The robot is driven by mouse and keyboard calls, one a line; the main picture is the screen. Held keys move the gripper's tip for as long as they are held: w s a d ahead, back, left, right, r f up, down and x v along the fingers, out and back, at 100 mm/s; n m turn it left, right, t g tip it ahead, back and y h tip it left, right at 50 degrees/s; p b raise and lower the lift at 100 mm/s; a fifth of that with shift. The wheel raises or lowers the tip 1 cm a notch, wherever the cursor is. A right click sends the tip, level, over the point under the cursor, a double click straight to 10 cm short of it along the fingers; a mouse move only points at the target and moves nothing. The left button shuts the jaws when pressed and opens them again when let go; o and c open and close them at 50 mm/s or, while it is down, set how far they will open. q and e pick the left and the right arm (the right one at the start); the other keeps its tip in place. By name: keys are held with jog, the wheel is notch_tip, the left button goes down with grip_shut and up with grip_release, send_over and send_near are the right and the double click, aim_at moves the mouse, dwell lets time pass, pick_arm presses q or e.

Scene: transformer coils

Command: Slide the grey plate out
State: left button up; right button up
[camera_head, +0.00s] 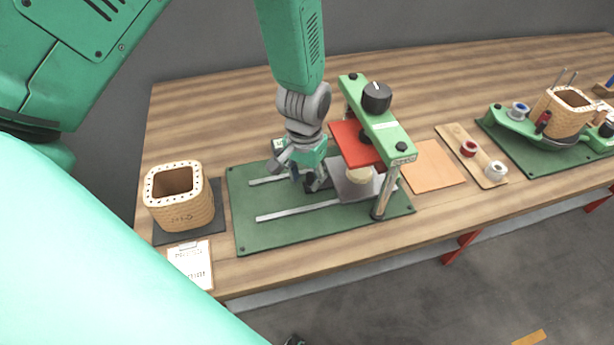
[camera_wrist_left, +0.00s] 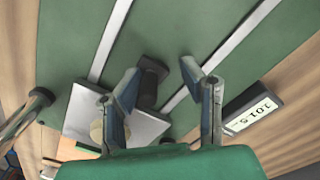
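The grey plate (camera_head: 351,187) lies on the green base with rails, partly under the press with its green top bar (camera_head: 380,125) and red block (camera_head: 355,143). A pale round piece (camera_head: 360,174) sits on it. In the left wrist view the plate (camera_wrist_left: 150,128) shows partly behind my fingers, with a dark handle (camera_wrist_left: 150,86) at its edge. My left gripper (camera_head: 300,176) is low over the base at the plate's left side. In the wrist view its fingers (camera_wrist_left: 160,68) are spread, with the handle between them, nearer one finger. Contact cannot be told. My right gripper is not seen.
A small display (camera_wrist_left: 252,113) stands beside the rails. A woven coil box (camera_head: 180,205) and clipboard (camera_head: 192,262) are left of the green base (camera_head: 290,226). An orange sheet (camera_head: 432,165) and spool board (camera_head: 478,160) lie to the right. The left half of the base is clear.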

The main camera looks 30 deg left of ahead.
aim_at(234, 207)
pick_arm(q)
jog(key=shift+a, duration=0.1)
grip_shut()
jog(key=shift+s+d+r, duration=0.1)
jog(key=shift+d+r, duration=0.05)
jog(key=shift+d, duration=0.45)
jog(key=shift+w+d, duration=0.25)
jog(key=shift+s, duration=0.1)
jog(key=s+a+p, duration=0.1)
jog(key=s+a, duration=0.2)
jog(key=s, duration=0.1)
jog(key=s+a+p, duration=0.1)
jog(key=s+a, duration=0.3)
jog(key=s+a+p, duration=0.2)
jog(key=s+a, duration=0.2)
jog(key=s, duration=0.1)
jog(key=shift+a, duration=0.25)
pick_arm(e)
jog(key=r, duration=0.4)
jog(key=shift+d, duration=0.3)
